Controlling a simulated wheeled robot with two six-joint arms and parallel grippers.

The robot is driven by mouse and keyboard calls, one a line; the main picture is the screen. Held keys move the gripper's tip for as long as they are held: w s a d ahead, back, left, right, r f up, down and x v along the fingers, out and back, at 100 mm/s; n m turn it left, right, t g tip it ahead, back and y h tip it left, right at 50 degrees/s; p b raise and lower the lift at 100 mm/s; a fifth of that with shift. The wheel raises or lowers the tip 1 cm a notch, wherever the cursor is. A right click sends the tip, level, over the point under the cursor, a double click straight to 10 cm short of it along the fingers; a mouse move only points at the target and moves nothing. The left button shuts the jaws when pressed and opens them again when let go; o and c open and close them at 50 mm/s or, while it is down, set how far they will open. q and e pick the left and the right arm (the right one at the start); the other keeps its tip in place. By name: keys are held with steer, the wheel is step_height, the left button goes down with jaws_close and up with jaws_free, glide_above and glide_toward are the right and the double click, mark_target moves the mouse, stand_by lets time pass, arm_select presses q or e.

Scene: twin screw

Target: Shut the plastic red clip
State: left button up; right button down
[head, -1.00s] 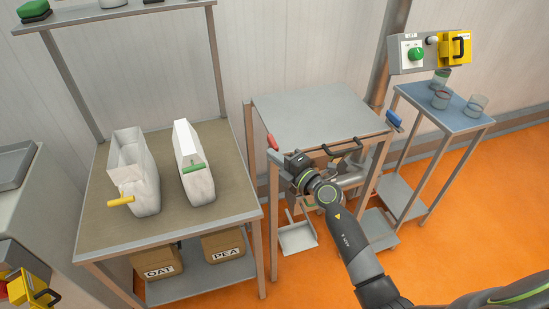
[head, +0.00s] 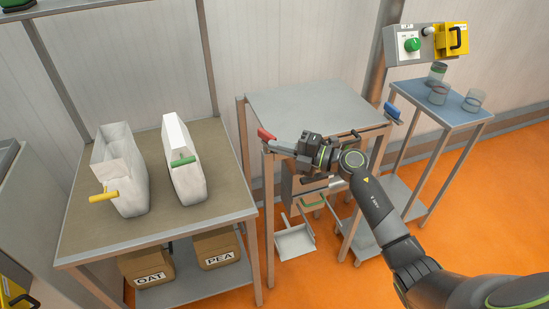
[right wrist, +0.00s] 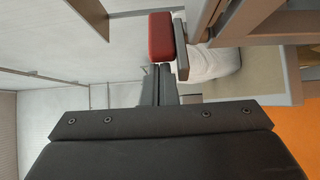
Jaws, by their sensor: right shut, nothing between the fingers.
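The red clip (head: 266,134) sits at the left front corner of the grey-topped machine stand (head: 310,108). It appears as a red block at the top centre of the right wrist view (right wrist: 160,38), beside a grey metal piece. My right gripper (head: 281,148) is shut and empty, just right of and below the clip in the head view. In the right wrist view its fingers (right wrist: 160,84) point at the clip. I cannot tell whether they touch it. My left gripper is not in view.
A blue clip (head: 392,112) is on the stand's right corner. To the left, a table (head: 150,225) holds two white bags with a yellow (head: 103,197) and a green clip (head: 182,161). A control box (head: 410,48) hangs at the upper right. Orange floor lies clear in front.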

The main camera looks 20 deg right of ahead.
steer(key=n+g+y+b, duration=0.1)
steer(key=b, duration=0.1)
steer(key=w+d+n+g+y+b, duration=0.1)
steer(key=g+b, duration=0.1)
steer(key=d+n+g+b, duration=0.1)
steer(key=b, duration=0.1)
steer(key=shift+w+d+g+y, duration=0.2)
steer(key=shift+w+g+y, duration=0.05)
steer(key=shift+g+y, duration=0.15)
steer(key=shift+w+d, duration=0.15)
stand_by(0.4)
